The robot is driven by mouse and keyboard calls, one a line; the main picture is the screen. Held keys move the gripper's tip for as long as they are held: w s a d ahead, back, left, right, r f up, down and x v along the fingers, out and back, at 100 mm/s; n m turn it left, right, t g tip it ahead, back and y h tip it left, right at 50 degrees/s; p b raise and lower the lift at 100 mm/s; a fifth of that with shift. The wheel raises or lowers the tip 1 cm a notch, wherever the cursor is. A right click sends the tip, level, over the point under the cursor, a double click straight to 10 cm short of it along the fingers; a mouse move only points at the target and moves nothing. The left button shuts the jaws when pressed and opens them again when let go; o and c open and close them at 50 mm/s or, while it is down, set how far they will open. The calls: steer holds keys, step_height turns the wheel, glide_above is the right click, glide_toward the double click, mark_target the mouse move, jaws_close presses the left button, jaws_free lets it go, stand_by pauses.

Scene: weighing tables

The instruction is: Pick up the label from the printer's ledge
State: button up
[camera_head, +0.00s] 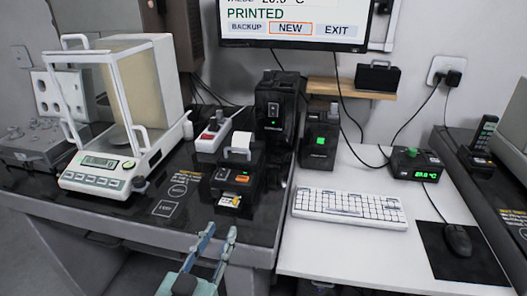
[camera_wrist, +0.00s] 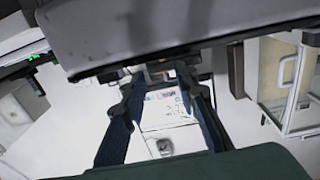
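The label printer (camera_head: 237,178) is a small black box with an orange panel and a white paper piece on top. A small white and yellow label (camera_head: 229,200) shows at its front ledge. My gripper (camera_head: 217,232) is in front of and below the printer, near the table's front edge. Its two fingers are apart, with nothing seen between them in the head view. In the wrist view my gripper (camera_wrist: 158,80) also shows spread fingers. A pale marked surface shows between and beyond them; I cannot tell whether the label is there.
The glass-sided balance (camera_head: 120,115) stands left of the printer. A keyboard (camera_head: 349,207) lies on the white table at right. The dark table (camera_head: 135,205) has bare room left of the printer.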

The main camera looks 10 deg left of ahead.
mark_target(234, 202)
steer(key=w, duration=0.4)
steer(key=shift+w+d+b, duration=0.15)
steer(key=shift+d+b, duration=0.2)
steer(key=shift+w+d+r+b, duration=0.15)
steer(key=shift+w+b, duration=0.3)
steer(key=shift+w, duration=1.05)
steer(key=shift+w+d+r+b, duration=0.15)
steer(key=shift+w+b, duration=0.25)
steer(key=shift+w, duration=1.05)
steer(key=shift+a, duration=0.1)
steer(key=shift+c, duration=0.6)
jaws_close()
